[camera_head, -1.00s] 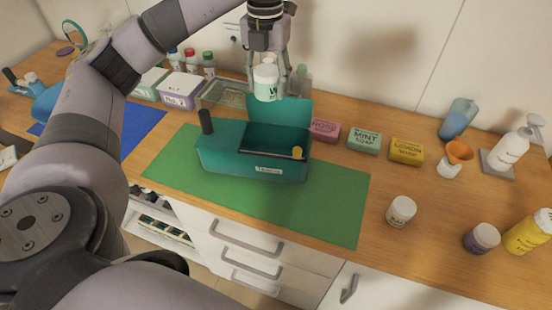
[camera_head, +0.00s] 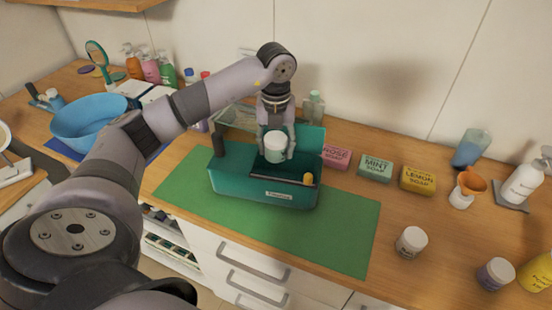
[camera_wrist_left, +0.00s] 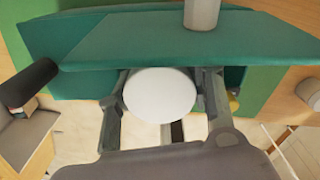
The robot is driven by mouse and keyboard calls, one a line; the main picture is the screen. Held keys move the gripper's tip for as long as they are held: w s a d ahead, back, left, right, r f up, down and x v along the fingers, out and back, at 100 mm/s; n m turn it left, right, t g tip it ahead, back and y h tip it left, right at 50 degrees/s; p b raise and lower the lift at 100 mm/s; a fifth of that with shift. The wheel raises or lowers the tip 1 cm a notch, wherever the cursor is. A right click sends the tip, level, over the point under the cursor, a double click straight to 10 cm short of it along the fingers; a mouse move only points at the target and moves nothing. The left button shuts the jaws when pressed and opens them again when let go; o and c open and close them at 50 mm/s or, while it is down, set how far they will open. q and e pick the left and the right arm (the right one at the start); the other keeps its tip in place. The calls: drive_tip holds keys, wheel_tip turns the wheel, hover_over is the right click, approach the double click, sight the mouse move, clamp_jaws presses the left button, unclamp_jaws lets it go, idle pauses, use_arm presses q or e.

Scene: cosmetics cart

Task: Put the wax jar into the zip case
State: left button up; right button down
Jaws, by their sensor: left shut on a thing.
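My left gripper (camera_head: 275,150) is shut on the wax jar (camera_head: 275,152), a white-lidded jar with a pale green body, held upright. The jar is over the opening of the teal zip case (camera_head: 262,190), whose lid stands open at the back. Whether the jar touches the case floor cannot be told. In the left wrist view the round white lid (camera_wrist_left: 160,95) sits between the two fingers, with the case's raised teal lid (camera_wrist_left: 190,40) beyond it. A yellow-topped thing (camera_head: 308,179) shows at the case's right end. My right gripper is not in view.
The case stands on a green mat (camera_head: 340,235). A dark upright cylinder (camera_head: 219,143) is at its left end. Rose, mint (camera_head: 375,167) and lemon soaps lie to the right. A white-lidded jar (camera_head: 411,242) stands right of the mat. A blue bowl (camera_head: 88,122) is at left.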

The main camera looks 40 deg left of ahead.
sight(276, 162)
use_arm(q)
wheel_tip(276, 162, down, 6)
drive_tip(key=shift+r+p, duration=0.2)
drive_tip(key=shift+p, duration=0.4)
drive_tip(key=shift+f, duration=0.2)
drive_tip(key=shift+f+b, duration=0.5)
drive_tip(key=shift+b, duration=0.05)
drive_tip(key=o, duration=1.2)
